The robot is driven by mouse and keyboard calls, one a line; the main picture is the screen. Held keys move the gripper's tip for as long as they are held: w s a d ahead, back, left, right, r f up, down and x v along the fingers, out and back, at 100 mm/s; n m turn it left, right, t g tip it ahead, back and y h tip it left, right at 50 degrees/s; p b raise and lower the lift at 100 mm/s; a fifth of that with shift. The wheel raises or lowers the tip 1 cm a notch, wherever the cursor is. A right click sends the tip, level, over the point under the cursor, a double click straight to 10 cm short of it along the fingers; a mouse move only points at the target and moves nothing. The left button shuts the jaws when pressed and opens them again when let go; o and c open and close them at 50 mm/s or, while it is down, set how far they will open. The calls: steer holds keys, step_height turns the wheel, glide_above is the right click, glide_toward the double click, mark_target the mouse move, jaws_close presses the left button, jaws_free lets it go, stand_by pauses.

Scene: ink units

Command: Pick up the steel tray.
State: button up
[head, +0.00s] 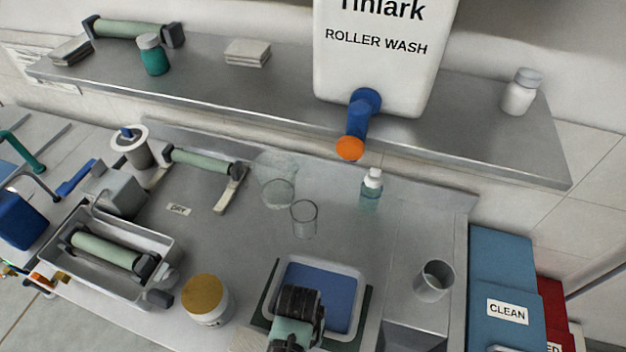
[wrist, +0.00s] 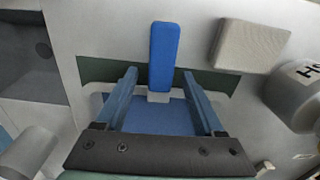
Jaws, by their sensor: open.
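A shallow tray with a pale metal-looking rim (head: 352,268) and a blue inside stands on a dark green mat (head: 366,300) at the front of the counter. In the wrist view the tray (wrist: 240,112) lies beneath my gripper (wrist: 160,73), with a blue bar-shaped handle (wrist: 164,45) joined to a small grey piece at its edge. My gripper is open, and the bar lies between its fingers in that view. I cannot tell the height gap or any contact. In the head view my gripper (head: 300,298) covers the tray's near left part.
A grey metal tray (head: 170,248) holding a green roller stands at left. A yellow-lidded jar (head: 206,297) and a pale block (wrist: 248,45) are close to my gripper. A grey cup (head: 433,283) stands at right. Glass beakers (head: 304,220) stand behind.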

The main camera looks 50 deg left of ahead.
steer(key=shift+f, duration=0.1)
jaws_close()
stand_by(0.3)
